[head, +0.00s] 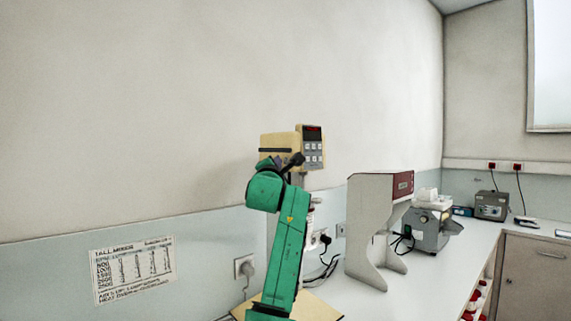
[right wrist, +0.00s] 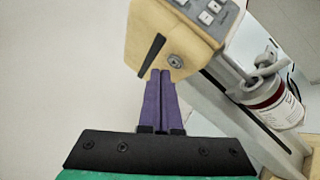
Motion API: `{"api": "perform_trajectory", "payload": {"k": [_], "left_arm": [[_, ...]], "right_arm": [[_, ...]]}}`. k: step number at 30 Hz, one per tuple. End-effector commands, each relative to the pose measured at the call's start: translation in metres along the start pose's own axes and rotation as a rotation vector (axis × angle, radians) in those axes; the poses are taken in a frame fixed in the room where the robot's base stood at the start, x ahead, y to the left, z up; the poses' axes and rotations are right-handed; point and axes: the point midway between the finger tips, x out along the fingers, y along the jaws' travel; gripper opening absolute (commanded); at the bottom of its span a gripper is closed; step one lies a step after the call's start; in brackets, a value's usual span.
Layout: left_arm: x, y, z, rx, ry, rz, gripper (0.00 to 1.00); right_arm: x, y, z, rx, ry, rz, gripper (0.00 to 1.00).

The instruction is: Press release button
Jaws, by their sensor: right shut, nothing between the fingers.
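A cream machine head (head: 280,146) with a keypad and red display stands against the wall in the head view. In the right wrist view the cream head (right wrist: 150,35) fills the top middle, with a black slanted bar (right wrist: 152,52) and a small round metal button-like part (right wrist: 175,62) on its face. My right gripper (right wrist: 161,73) has its purple fingers together and empty. Their tips are at the lower edge of the head, just below the bar and left of the round part. I cannot tell whether they touch. My left gripper is not in view.
A bottle with a red band (right wrist: 268,95) is beside the machine's grey column. A grey stand (head: 368,230) and a grey device (head: 430,230) are on the white counter to the right. The counter's right front is mostly clear.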

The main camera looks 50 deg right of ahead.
Motion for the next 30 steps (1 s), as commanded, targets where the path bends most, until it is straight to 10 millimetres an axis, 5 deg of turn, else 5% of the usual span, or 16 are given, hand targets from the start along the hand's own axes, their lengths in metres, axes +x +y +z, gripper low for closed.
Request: {"api": "perform_trajectory", "payload": {"k": [18, 30], "left_arm": [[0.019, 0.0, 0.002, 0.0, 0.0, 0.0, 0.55], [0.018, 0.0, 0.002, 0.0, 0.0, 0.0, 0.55]], "right_arm": [[-0.034, 0.024, -0.026, 0.0, 0.001, 0.0, 0.0], [-0.035, 0.025, -0.025, 0.0, 0.0, -0.001, 0.0]]}}
